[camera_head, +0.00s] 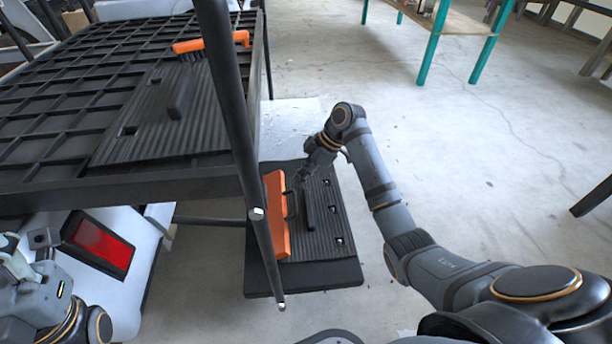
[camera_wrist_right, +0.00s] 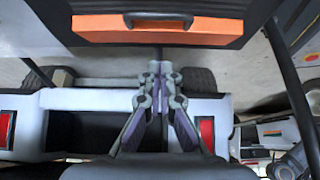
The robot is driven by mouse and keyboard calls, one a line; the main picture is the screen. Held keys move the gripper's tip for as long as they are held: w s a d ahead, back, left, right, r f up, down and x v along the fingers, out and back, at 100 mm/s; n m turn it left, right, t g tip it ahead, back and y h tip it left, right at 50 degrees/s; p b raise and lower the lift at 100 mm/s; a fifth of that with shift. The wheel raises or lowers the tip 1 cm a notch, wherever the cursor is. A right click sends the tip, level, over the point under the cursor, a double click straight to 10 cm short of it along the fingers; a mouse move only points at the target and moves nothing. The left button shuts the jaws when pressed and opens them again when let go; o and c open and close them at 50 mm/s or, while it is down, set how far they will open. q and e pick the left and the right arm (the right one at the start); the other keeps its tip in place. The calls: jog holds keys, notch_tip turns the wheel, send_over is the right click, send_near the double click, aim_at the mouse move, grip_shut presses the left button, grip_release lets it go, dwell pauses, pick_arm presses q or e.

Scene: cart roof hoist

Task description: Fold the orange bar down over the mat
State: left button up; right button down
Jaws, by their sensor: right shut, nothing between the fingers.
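The lower orange bar (camera_head: 277,225) runs along the left edge of a black ribbed mat (camera_head: 325,235) on the low platform. Its broad face shows, and it does not lie across the mat's middle. A dark loop handle (camera_head: 291,206) is beside it.
A black grid rack (camera_head: 50,130) carries another ribbed mat (camera_head: 150,135) and a second orange bar (camera_head: 205,43). A white body with a red lamp (camera_head: 100,245) is at lower left. Floor at right is open.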

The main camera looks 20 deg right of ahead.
jog(key=b, duration=0.4)
send_over(305, 202)
jog(key=s+a, duration=0.1)
jog(key=a, duration=0.3)
jog(key=f, duration=0.6)
jog(key=shift+s+d+f, duration=0.15)
jog(key=shift+d+f, duration=0.05)
jog(key=shift+f, duration=0.15)
jog(key=shift+d+f+b, duration=0.2)
jog(key=shift+f+b, duration=0.15)
jog(key=shift+f, duration=0.25)
jog(key=shift+s+d+f+p, duration=0.15)
jog(key=shift+d+p, duration=0.1)
jog(key=shift+p, duration=0.15)
jog(key=y, duration=0.1)
jog(key=d+f, duration=0.1)
jog(key=f+y, duration=0.1)
jog(key=shift+s+d+f+t+y, duration=0.15)
jog(key=shift+s+d+t+y, duration=0.1)
jog(key=shift+t+y, duration=0.05)
jog(key=shift+d+f+p, duration=0.25)
jog(key=shift+f+p, duration=0.1)
jog(key=shift+f, duration=0.25)
